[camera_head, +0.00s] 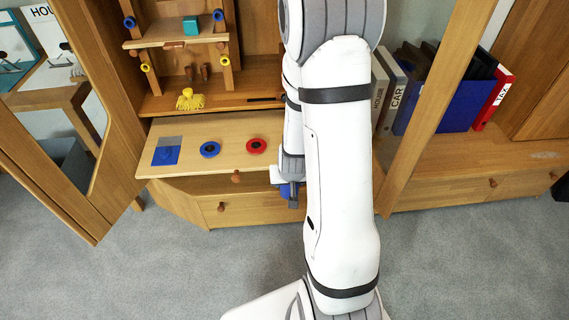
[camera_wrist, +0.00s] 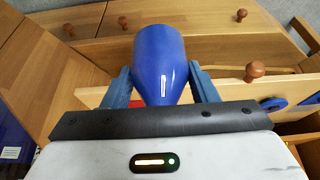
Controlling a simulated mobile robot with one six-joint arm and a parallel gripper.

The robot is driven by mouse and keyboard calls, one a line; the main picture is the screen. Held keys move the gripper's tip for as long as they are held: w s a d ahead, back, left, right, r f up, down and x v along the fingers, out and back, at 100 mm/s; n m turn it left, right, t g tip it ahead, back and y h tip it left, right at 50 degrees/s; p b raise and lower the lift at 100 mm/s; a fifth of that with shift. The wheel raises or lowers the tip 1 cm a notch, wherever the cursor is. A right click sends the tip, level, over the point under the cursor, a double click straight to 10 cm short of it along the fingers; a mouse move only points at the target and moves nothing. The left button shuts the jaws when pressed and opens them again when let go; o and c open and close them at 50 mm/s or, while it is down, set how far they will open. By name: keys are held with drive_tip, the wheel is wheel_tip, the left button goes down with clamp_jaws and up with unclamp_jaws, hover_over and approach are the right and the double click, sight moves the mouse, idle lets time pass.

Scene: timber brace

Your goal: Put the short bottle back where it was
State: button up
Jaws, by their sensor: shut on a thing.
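My gripper (camera_wrist: 160,90) is shut on a smooth blue bottle (camera_wrist: 160,55), with one finger on each side of it. The bottle's rounded wide end points away from the wrist, and it narrows toward the gripper. In the head view my gripper (camera_head: 292,192) is low beside the right end of the pull-out board, mostly hidden behind my arm. Only a bit of blue shows there. The pull-out board (camera_head: 215,175) holds a blue and grey square (camera_head: 167,151), a blue ring (camera_head: 209,149) and a red ring (camera_head: 256,146).
A yellow brush-like thing (camera_head: 190,99) lies on the cabinet ledge behind the board. A teal block (camera_head: 190,26) sits on the small shelf above. Binders (camera_head: 398,90) stand at the right. An open glazed door (camera_head: 75,140) is at the left. The carpet in front is clear.

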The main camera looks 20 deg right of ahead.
drive_tip(key=w+a+r+n+y+p, duration=0.15)
drive_tip(key=w+a+r+n, duration=0.25)
drive_tip(key=w+a+r, duration=0.6)
drive_tip(key=p+v, duration=0.7)
drive_tip(key=p, duration=1)
drive_tip(key=shift+r, duration=0.35)
drive_tip(key=shift+s+f, duration=0.1)
